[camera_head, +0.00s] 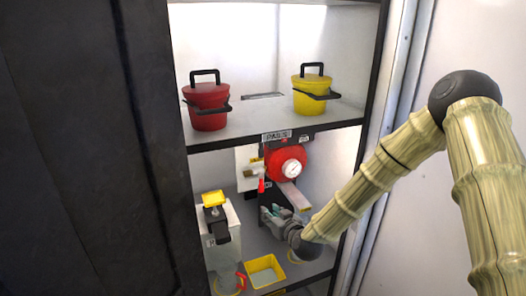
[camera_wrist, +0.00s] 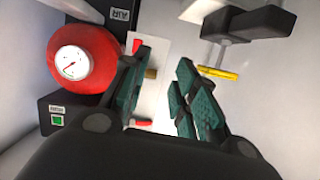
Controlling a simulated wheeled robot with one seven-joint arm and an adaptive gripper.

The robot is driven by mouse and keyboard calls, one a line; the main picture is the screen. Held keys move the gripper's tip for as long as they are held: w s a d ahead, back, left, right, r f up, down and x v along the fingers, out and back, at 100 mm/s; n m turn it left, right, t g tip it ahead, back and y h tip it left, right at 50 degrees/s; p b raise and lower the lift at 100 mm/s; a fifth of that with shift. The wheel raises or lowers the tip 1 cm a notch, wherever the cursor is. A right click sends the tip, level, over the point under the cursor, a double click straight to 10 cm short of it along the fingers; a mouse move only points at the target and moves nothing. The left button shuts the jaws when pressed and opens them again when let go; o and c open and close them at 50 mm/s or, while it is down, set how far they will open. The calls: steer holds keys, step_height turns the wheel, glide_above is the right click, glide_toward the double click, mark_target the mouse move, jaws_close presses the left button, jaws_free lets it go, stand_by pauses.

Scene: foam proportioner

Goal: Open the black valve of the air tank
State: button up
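The red air tank (camera_head: 286,162) with a round white gauge (camera_head: 291,169) is on the cabinet's middle level. It also shows at the left of the wrist view (camera_wrist: 98,45), beside a black "AIR" label (camera_wrist: 120,14). I cannot make out a black valve on it with certainty. A brass fitting (camera_wrist: 151,73) and small red handles (camera_wrist: 142,122) show near and between my fingers. My gripper (camera_head: 273,213) is below the tank, in front of a black box. In the wrist view its teal-padded fingers (camera_wrist: 160,75) stand apart, with nothing held.
A white canister (camera_head: 226,245) with a yellow cap (camera_head: 213,198) and black part (camera_head: 216,222) stands left. A yellow tray (camera_head: 265,271) lies below. Red (camera_head: 208,106) and yellow (camera_head: 313,94) buckets stand on the shelf above. The cabinet's dark frame borders the opening.

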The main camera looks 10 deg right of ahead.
mark_target(262, 151)
steer(key=w+d+r+t, duration=0.2)
steer(key=w+r+t, duration=0.35)
steer(key=r, duration=0.95)
steer(key=shift+g, duration=0.95)
steer(key=p+x, duration=0.1)
steer(key=x, duration=0.2)
steer(key=p+x, duration=0.2)
steer(key=x, duration=0.2)
steer(key=p+x, duration=0.1)
steer(key=x, duration=0.2)
steer(key=shift+w+d+f+p, duration=0.15)
steer(key=shift+w+d+p, duration=0.05)
steer(key=shift+d+p, duration=0.1)
steer(key=shift+p+x, duration=0.3)
steer(key=shift+x, duration=0.8)
steer(key=shift+a+f, duration=0.1)
steer(key=shift+f, duration=0.05)
jaws_close()
